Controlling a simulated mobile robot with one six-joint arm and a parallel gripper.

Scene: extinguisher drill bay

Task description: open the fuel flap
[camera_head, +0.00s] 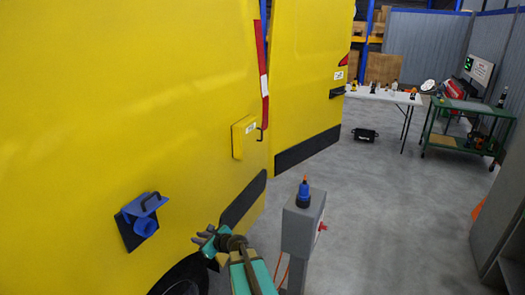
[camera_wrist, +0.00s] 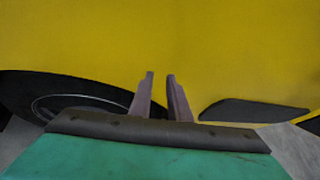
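A small yellow flap (camera_head: 244,137) with a white label sits on the side of the yellow van, below the red strip in the head view. It stands slightly proud of the body; I cannot tell whether it is latched. Lower left on the van is a blue fitting (camera_head: 146,212) with a black handle on a dark plate. My gripper (camera_head: 206,239) is low beside the van, below the yellow flap and right of the blue fitting, touching neither. In the wrist view its two fingers (camera_wrist: 160,78) stand apart with nothing between them. Neither flap nor fitting shows there.
A grey pedestal (camera_head: 302,222) with a blue-and-orange top stands close to the right of my arm. The van's wheel (camera_wrist: 85,105) is left in the wrist view. A white table (camera_head: 385,94) and green cart (camera_head: 466,112) stand behind. The middle floor is clear.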

